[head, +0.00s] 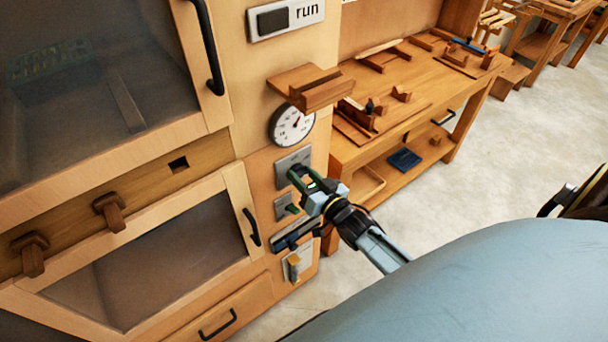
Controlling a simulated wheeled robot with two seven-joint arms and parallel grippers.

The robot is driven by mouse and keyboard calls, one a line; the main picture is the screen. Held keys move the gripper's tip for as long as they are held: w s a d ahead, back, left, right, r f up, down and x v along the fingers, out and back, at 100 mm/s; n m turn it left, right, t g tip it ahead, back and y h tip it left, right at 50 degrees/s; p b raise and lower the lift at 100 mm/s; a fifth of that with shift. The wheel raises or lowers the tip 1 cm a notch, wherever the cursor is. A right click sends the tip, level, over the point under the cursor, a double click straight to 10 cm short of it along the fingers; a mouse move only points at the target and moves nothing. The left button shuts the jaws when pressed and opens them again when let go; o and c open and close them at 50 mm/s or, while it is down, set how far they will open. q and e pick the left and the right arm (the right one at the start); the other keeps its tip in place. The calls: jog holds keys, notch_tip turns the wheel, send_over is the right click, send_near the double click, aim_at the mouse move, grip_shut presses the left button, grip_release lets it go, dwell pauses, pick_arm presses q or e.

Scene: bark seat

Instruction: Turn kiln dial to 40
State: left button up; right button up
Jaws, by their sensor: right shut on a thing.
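The kiln (225,130) is a tall wooden cabinet with dark-windowed doors on the left. On its control strip, a grey plate (288,160) sits below the round white gauge. My right gripper (302,179) is at this plate, shut on the kiln dial, which is mostly hidden by the fingers. The dial's setting cannot be read. My left gripper is not in view.
A small wooden ledge (310,88) juts out above the gauge. Below my gripper are a green lever (292,208) and a yellowish switch (294,268).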

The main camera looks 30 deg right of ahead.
jog(key=n, duration=0.4)
jog(key=shift+n, duration=0.3)
jog(key=n, duration=0.4)
jog(key=shift+a+n, duration=0.15)
jog(key=shift+n, duration=0.25)
jog(key=o, duration=1)
jog(key=shift+s, duration=0.1)
jog(key=s, duration=0.8)
jog(key=s+d, duration=0.1)
jog(key=s, duration=0.4)
jog(key=shift+s, duration=0.1)
